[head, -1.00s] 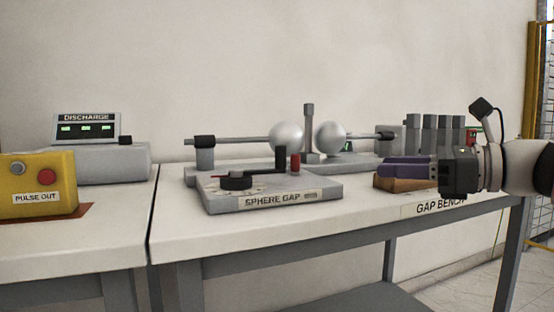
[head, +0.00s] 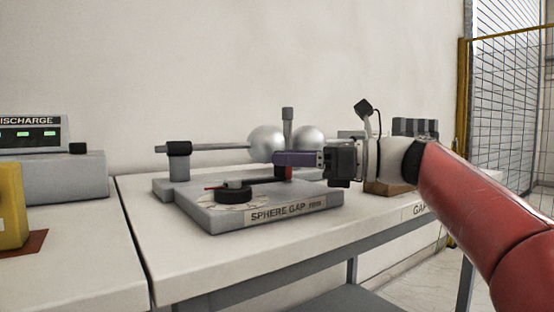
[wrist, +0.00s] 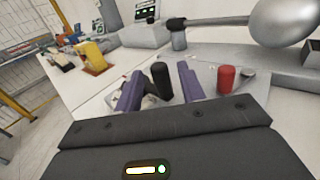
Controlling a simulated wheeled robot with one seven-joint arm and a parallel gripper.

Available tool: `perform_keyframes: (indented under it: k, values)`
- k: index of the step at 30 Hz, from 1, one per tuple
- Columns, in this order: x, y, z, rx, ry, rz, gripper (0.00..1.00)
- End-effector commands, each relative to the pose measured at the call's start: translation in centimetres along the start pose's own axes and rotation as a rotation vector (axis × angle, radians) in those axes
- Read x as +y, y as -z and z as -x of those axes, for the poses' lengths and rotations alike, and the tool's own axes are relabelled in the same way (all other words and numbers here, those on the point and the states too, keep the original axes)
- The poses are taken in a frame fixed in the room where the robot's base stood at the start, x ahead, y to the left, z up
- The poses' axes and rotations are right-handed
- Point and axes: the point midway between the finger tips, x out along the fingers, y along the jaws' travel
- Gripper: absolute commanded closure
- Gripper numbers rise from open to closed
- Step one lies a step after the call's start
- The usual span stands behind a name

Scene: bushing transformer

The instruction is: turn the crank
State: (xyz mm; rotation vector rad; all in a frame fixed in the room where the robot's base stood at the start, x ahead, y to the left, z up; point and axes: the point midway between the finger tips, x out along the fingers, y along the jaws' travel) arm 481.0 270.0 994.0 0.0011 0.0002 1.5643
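The crank is a black round hub (head: 233,195) with an arm, on the grey sphere gap base (head: 205,217). Its upright black handle (wrist: 161,80) shows in the wrist view. My gripper (head: 277,159) has two purple fingers and reaches in from the right over the base. In the wrist view the fingers are apart, one on each side of the handle, with visible gaps, so the gripper is open.
Two silver spheres (head: 266,142) on rods stand behind the crank. A wooden block (head: 388,188) lies on the bench to the right, beneath my wrist. A yellow box (head: 10,207) and a discharge display (head: 32,133) are at the left. The bench front is clear.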

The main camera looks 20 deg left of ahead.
Motion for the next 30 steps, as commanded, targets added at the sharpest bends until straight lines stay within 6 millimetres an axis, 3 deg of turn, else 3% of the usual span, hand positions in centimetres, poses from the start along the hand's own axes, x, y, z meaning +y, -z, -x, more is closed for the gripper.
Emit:
perform_keyframes:
  k: [6, 15, 24, 30]
  values:
    - [0.0, 0.0, -2.1, 0.0, 0.0, 0.001, 0.61]
    - [0.0, 0.0, -2.4, 0.0, 0.001, 0.001, 0.61]
    - [0.0, 0.0, -2.4, 0.001, 0.001, 0.001, 1.0]
    - [0.0, 0.0, -2.4, 0.001, 0.001, 0.001, 1.0]
